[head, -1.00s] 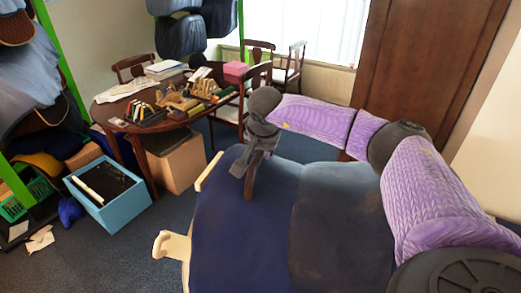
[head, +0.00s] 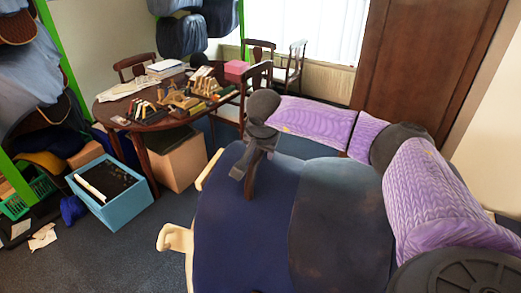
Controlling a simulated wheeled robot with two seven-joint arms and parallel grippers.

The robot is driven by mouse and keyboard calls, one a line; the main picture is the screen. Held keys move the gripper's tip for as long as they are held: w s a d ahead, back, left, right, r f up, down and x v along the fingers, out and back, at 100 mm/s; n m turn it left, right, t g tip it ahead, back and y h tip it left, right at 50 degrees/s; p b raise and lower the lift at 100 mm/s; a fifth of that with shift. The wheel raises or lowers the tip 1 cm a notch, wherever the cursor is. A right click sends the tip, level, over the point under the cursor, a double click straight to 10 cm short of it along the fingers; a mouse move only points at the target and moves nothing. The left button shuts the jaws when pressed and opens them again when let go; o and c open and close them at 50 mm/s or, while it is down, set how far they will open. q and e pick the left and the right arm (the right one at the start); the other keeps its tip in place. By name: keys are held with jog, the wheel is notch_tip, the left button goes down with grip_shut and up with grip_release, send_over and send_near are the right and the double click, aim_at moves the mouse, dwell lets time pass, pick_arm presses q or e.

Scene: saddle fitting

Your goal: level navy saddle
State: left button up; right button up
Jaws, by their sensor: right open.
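The navy saddle (head: 235,230) fills the lower middle of the head view, with a broad navy panel at left and a worn, darker grey panel (head: 335,225) at right. My right gripper (head: 245,180) is dark, open and empty, pointing down over the upper part of the navy panel. I cannot tell whether its fingertips touch the saddle. My left gripper is not in view. The lower edge of the saddle is cut off by the frame.
Cream-coloured pieces (head: 178,239) stick out at the saddle's left side. Beyond stand a dark wooden table (head: 180,119) with tools, a cardboard box (head: 178,160) and a blue crate (head: 127,206). Carpet shows free at lower left.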

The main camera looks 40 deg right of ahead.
jog(key=shift+o, duration=0.5)
jog(key=shift+s+a, duration=0.1)
jog(key=shift+a, duration=0.1)
jog(key=shift+r, duration=0.15)
jog(key=v, duration=0.9)
jog(key=shift+s+r+b, duration=0.15)
jog(key=shift+r+b, duration=0.2)
jog(key=shift+a, duration=0.15)
